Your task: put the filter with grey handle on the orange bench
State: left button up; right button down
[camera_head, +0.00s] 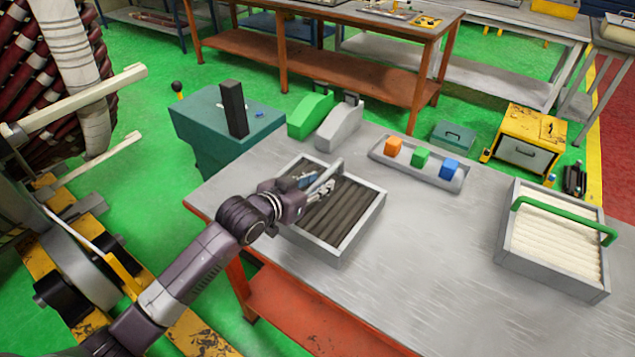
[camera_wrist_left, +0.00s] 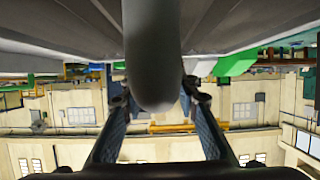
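The filter with the grey handle (camera_head: 366,224) is a grey rectangular frame with dark pleats, at the left end of the near metal-topped bench. It appears to rest flat there. My left gripper (camera_head: 312,190) is at its handle, over the filter's left part. In the left wrist view the thick grey handle (camera_wrist_left: 152,60) lies between my two fingers (camera_wrist_left: 155,98), which appear to press on it from both sides. The orange bench (camera_head: 330,22), with an orange frame and lower shelf, stands at the back. My right gripper is not in view.
A filter with a green handle (camera_head: 555,262) lies at the right of the near bench (camera_head: 430,280). A grey tray (camera_head: 418,172) holds orange, green and blue cubes. Green and grey holders (camera_head: 338,124) stand at its back edge. A teal cabinet (camera_head: 205,135) is at left.

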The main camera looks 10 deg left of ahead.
pick_arm(q)
jog(key=shift+s+a+r, duration=0.15)
jog(key=shift+s+a, duration=0.1)
jog(key=shift+s, duration=0.2)
jog(key=b+v, duration=0.1)
jog(key=v, duration=0.9)
jog(key=shift+s, duration=0.1)
jog(key=shift+s+a+r, duration=0.15)
jog(key=shift+s+r, duration=0.05)
jog(key=shift+s, duration=0.1)
